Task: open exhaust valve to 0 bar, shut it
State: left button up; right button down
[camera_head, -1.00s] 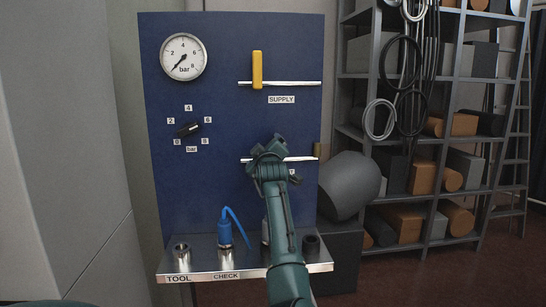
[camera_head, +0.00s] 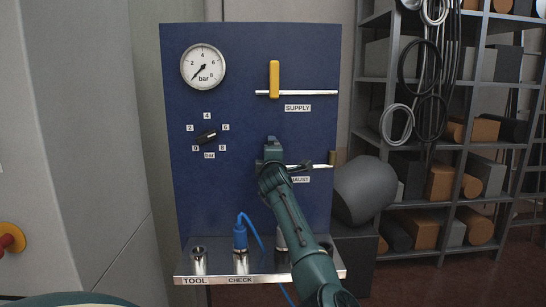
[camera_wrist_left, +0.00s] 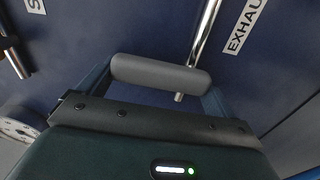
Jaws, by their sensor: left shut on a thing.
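My left gripper (camera_head: 272,152) is at the exhaust valve on the blue panel (camera_head: 225,195), covering most of the valve in the head view. The left wrist view shows the grey valve handle (camera_wrist_left: 160,73) between the fingers, shut on it. The handle lies roughly crosswise to the silver exhaust pipe (camera_wrist_left: 202,42), which also shows in the head view (camera_head: 321,167). The EXHAUST label (camera_wrist_left: 245,25) is partly cut off. The pressure gauge (camera_head: 203,67) has its needle at lower left, near 0 bar. My right gripper is in neither view.
The yellow supply handle (camera_head: 274,79) stands upright across its pipe (camera_head: 315,93). A black regulator knob (camera_head: 207,137) sits below the gauge. A blue plug and hose (camera_head: 240,238) stand at CHECK on the metal shelf (camera_head: 215,279). A grey tank (camera_head: 364,188) and loaded racks are at right.

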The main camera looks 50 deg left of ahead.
pick_arm(q)
jog(key=shift+r+n, duration=0.15)
jog(key=shift+n, duration=0.25)
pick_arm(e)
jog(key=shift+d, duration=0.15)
pick_arm(q)
jog(key=o, duration=0.9)
jog(key=shift+o, duration=0.9)
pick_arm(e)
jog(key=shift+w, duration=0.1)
pick_arm(q)
jog(key=b+v, duration=0.2)
jog(key=v, duration=1.1)
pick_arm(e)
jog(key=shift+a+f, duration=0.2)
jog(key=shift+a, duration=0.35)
pick_arm(q)
jog(key=shift+s, duration=0.1)
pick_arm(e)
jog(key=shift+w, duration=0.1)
